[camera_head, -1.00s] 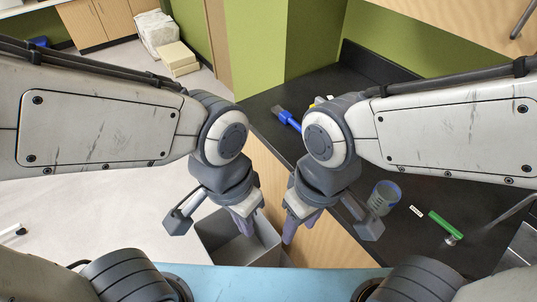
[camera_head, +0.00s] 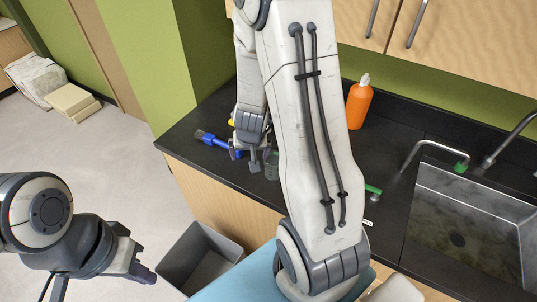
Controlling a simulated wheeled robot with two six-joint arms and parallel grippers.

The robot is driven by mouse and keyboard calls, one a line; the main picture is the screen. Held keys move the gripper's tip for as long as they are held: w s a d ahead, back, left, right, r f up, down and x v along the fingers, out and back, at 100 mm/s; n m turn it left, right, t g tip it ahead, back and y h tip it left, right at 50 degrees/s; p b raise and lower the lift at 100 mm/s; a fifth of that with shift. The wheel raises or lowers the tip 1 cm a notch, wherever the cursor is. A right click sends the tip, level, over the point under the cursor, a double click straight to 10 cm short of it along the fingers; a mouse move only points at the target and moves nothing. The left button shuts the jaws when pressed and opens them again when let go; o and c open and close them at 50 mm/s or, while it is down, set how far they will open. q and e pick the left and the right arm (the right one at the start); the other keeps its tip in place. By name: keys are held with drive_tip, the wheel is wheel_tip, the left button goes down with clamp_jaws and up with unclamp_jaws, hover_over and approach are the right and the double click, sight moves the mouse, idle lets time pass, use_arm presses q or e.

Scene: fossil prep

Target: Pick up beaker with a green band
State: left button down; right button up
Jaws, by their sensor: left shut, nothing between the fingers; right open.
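A clear, greenish beaker (camera_head: 272,166) stands on the black counter in the head view. My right arm hides much of it, and I cannot make out its band clearly. My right gripper (camera_head: 253,158) is open and points down just left of the beaker; I cannot tell whether they touch. My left gripper (camera_head: 143,271) is shut and empty at the lower left, over the floor and well away from the counter.
A blue brush (camera_head: 214,142) lies left of my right gripper. An orange bottle (camera_head: 359,104) stands at the back. A green-handled tool (camera_head: 373,190), a white label (camera_head: 368,223) and a sink (camera_head: 465,225) are to the right. A grey bin (camera_head: 200,258) stands below the counter.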

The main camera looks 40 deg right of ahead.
drive_tip(key=d+f, duration=0.2)
drive_tip(key=d, duration=0.1)
drive_tip(key=d+f+m+h, duration=0.1)
drive_tip(key=d+f, duration=0.1)
drive_tip(key=d, duration=0.1)
drive_tip(key=d+f+m, duration=0.1)
drive_tip(key=d+f, duration=0.1)
drive_tip(key=d, duration=0.1)
drive_tip(key=shift+s+d+f+h, duration=0.1)
drive_tip(key=shift+s+f+h, duration=0.15)
drive_tip(key=shift+h, duration=0.15)
drive_tip(key=x, duration=0.2)
drive_tip(key=p+x, duration=0.1)
drive_tip(key=shift+f, duration=0.45)
drive_tip(key=shift+w+f, duration=0.25)
drive_tip(key=shift+f, duration=0.35)
use_arm(q)
drive_tip(key=shift+r, duration=0.85)
use_arm(e)
drive_tip(key=shift+c, duration=0.3)
drive_tip(key=c, duration=1.1)
drive_tip(key=shift+r, duration=0.1)
